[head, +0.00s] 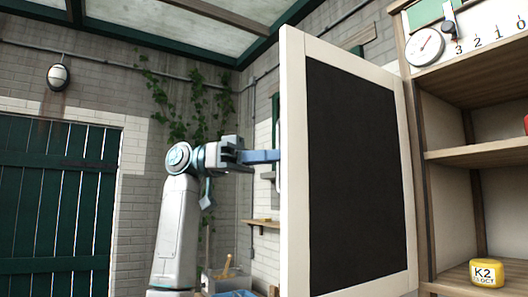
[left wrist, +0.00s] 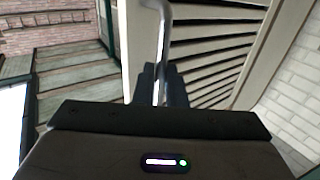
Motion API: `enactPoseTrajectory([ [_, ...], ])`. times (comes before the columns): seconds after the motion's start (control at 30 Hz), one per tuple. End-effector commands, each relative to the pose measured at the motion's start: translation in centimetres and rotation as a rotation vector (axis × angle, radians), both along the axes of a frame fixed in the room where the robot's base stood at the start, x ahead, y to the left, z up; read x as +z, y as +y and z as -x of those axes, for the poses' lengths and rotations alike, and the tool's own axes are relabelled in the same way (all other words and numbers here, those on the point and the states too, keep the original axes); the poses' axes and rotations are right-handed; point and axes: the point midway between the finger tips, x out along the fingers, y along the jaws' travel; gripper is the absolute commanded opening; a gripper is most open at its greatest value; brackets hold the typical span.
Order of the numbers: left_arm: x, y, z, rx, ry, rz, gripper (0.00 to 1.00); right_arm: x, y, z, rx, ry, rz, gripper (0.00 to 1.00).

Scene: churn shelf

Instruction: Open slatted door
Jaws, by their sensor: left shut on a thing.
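The slatted door (head: 350,175) stands swung out from the shelf unit, its cream frame and dark inner panel facing me in the head view. Its slatted face (left wrist: 215,55) shows in the left wrist view, with a pale bar handle (left wrist: 164,40) on it. My left gripper (head: 264,156) reaches the door's free edge from the left. In the left wrist view, my left gripper (left wrist: 162,85) is shut around the handle's bar. In the head view the door hides most of the handle. My right gripper is not in view.
The shelf unit (head: 475,155) is open at the right, with a yellow K2 container (head: 487,272) on its lower board. A round dial (head: 425,47) sits on top. A green plank door (head: 55,200) is at the left. A small wall shelf (head: 265,223) is behind the door.

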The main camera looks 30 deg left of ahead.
Motion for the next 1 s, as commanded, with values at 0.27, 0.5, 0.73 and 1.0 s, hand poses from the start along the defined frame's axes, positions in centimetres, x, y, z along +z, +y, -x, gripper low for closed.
enactPoseTrajectory([
  [0.27, 0.1, -0.1, -0.3, 0.003, 0.003, 0.005, 0.00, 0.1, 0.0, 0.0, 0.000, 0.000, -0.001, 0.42],
  [0.5, 0.1, -0.1, -0.2, 0.001, 0.002, 0.003, 0.33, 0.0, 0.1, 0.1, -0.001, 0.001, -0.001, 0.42],
  [0.73, 0.0, 0.0, -0.1, 0.001, 0.001, 0.002, 0.33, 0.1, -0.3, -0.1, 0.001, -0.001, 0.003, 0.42],
  [1.0, -0.1, 0.9, 0.0, 0.002, 0.000, 0.001, 0.33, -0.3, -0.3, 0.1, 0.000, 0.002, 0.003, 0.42],
])
